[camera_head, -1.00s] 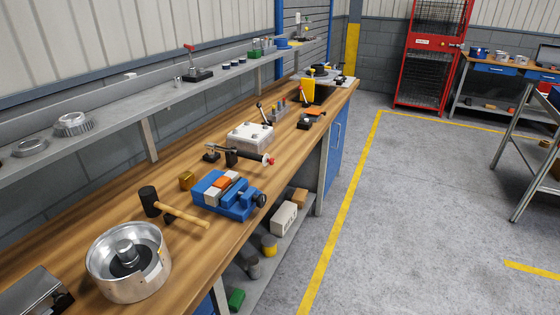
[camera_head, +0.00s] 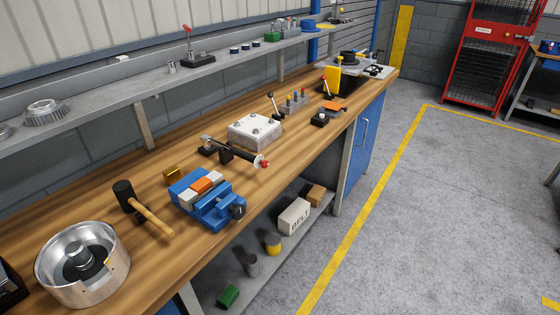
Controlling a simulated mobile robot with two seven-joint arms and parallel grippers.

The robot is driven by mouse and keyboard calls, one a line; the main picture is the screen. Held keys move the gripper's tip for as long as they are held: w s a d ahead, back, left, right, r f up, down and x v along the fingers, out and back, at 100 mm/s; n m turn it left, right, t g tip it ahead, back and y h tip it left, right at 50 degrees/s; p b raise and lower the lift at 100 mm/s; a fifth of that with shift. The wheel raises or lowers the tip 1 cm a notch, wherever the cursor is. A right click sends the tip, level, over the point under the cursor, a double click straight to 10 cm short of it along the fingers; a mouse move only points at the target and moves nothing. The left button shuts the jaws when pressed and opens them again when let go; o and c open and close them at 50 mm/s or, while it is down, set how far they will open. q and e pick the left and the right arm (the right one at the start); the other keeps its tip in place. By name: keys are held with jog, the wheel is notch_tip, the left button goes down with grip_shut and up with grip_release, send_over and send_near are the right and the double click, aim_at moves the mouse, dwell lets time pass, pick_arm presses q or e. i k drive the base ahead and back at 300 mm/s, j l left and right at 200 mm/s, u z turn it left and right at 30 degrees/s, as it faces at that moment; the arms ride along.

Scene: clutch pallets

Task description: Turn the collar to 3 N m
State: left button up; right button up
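A long dark tool (camera_head: 239,155), which looks like a torque wrench, lies across black supports on the wooden workbench (camera_head: 150,255). It sits between the blue vise and a pale bolted block. Its right end has a pale ring (camera_head: 257,161) and a red tip (camera_head: 265,164), pointing toward the bench's front edge. I cannot tell for sure which part is the collar, and any scale marks are too small to read. Neither of my grippers is in view.
A blue vise (camera_head: 217,209), a mallet (camera_head: 145,211) and a round metal housing (camera_head: 54,267) stand nearer. The bolted block (camera_head: 255,131) is just behind the tool. A grey shelf (camera_head: 110,103) runs above the bench. The floor to the right (camera_head: 420,210) is clear.

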aim_at(264, 163)
jog(key=i+l+u, duration=0.1)
jog(key=l, duration=0.45)
jog(key=i+l+u, duration=0.15)
jog(key=l, duration=0.45)
jog(key=i+l+u, duration=0.1)
jog(key=i+l, duration=0.15)
jog(key=l, duration=0.35)
jog(key=i+l+u, duration=0.15)
jog(key=l, duration=0.4)
jog(key=l+u, duration=0.1)
jog(key=l, duration=0.55)
jog(key=i, duration=0.05)
